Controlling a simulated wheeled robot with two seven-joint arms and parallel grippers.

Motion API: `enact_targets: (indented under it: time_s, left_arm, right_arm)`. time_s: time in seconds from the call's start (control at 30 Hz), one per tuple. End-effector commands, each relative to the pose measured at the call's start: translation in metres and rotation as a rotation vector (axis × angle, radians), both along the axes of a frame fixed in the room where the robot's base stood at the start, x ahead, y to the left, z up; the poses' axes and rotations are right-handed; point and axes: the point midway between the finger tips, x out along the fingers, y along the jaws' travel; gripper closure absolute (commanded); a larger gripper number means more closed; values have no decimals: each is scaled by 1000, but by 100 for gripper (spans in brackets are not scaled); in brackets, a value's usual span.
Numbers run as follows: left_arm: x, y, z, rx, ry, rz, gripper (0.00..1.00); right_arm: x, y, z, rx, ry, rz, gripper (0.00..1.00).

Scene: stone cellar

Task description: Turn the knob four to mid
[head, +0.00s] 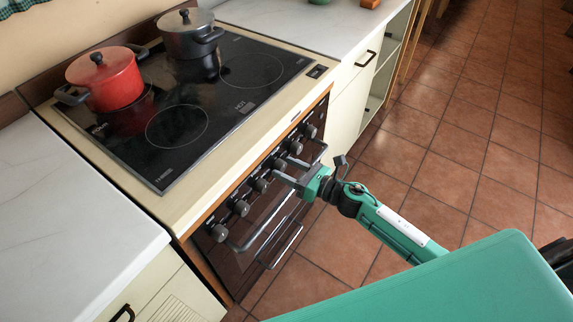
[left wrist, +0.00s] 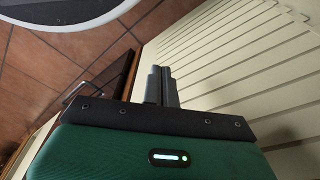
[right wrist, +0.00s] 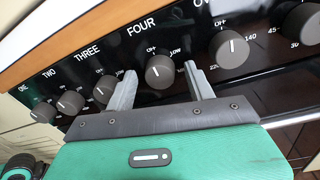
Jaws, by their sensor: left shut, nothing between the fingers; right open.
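Knob four (right wrist: 158,72) is a dark round knob under the label FOUR on the black stove panel. Its white pointer line looks roughly upright, toward the OFF mark, with LOW to the right. In the head view it is the knob (head: 279,164) at my right gripper's fingertips. My right gripper (right wrist: 160,80) is open, with one finger on each side of knob four; I cannot tell whether they touch it. It also shows in the head view (head: 284,169), reaching in from the right. My left gripper (left wrist: 163,86) is shut and empty, seen only in the left wrist view.
Knob three (right wrist: 105,89) and the oven knob (right wrist: 230,48) flank knob four closely. The oven handle (head: 262,228) runs below the panel. A red pot (head: 105,83) and a dark pot (head: 188,40) stand on the hob. A ribbed pale surface (left wrist: 240,60) lies close beside my left gripper.

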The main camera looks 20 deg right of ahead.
Motion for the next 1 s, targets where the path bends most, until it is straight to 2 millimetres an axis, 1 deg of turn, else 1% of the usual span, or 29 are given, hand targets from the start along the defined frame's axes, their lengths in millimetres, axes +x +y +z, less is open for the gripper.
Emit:
enact_targets:
  time_s: [0.1,0.13,0.33,0.37,0.67,0.87,1.0]
  left_arm:
    - [0,0,0,0,0,0,100]
    - [0,0,0,0,0,0,100]
    - [0,0,0,0,0,0,100]
    - [0,0,0,0,0,0,100]
    - [0,0,0,0,-1,0,100]
    - [-1,0,-1,0,0,0,100]
    - [-2,1,-3,1,2,-1,100]
  right_arm:
    - [0,0,0,0,0,0,46]
    - [0,0,0,0,0,0,50]
    - [0,0,0,0,0,0,89]
    - [0,0,0,0,0,0,90]
    - [0,0,0,29,22,-1,90]
    - [0,-1,0,110,85,-1,90]
    - [1,-1,0,199,155,-2,90]
